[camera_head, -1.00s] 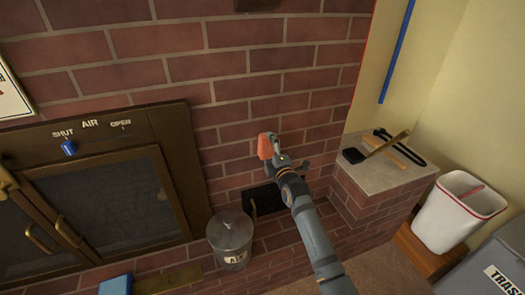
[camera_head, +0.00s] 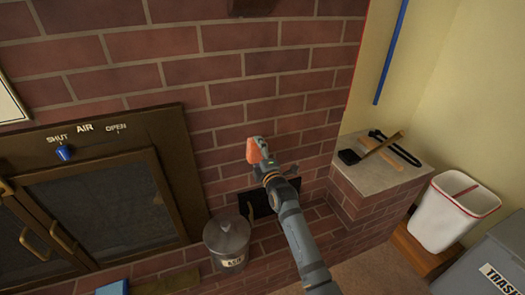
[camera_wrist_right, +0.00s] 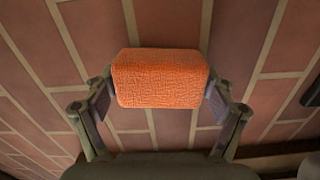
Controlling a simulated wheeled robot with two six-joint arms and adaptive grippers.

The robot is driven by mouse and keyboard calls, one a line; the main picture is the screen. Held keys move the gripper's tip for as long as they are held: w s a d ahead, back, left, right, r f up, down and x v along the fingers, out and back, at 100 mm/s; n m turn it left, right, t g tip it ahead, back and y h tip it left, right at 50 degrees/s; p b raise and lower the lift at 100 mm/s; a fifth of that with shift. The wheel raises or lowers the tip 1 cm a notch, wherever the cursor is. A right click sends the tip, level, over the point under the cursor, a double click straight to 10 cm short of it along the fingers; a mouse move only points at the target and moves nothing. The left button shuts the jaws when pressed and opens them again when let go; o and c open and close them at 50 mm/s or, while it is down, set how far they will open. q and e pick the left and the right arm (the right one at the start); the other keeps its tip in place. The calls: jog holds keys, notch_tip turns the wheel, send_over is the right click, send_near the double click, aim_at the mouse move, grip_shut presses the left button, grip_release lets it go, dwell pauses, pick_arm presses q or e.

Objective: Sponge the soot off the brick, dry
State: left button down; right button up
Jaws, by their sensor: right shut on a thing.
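An orange sponge (camera_head: 256,149) is held in my right gripper (camera_head: 262,155) at the brick wall (camera_head: 290,90), right of the stove. In the right wrist view the sponge (camera_wrist_right: 160,78) sits between the two fingers of my right gripper (camera_wrist_right: 160,95), with the brick face behind it. I cannot tell whether the sponge touches the brick. No clear soot mark shows on the brick in either view; any mark behind the sponge is hidden. My left gripper is not in view.
A glass-doored stove (camera_head: 100,205) stands left. A lidded ash bucket (camera_head: 227,240) and a dark plate (camera_head: 257,200) are below the gripper. A ledge (camera_head: 378,180) at right bears a brush (camera_head: 378,147) and tongs (camera_head: 397,148). A white bin (camera_head: 452,210) and a grey trash bin (camera_head: 500,255) stand beyond.

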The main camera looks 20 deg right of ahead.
jog(key=s+p, duration=0.2)
jog(key=s, duration=0.3)
jog(key=shift+s+d, duration=0.1)
jog(key=shift+s, duration=0.4)
jog(key=shift+s+d+p, duration=0.1)
jog(key=shift+s+p, duration=0.25)
jog(key=shift+s, duration=1.15)
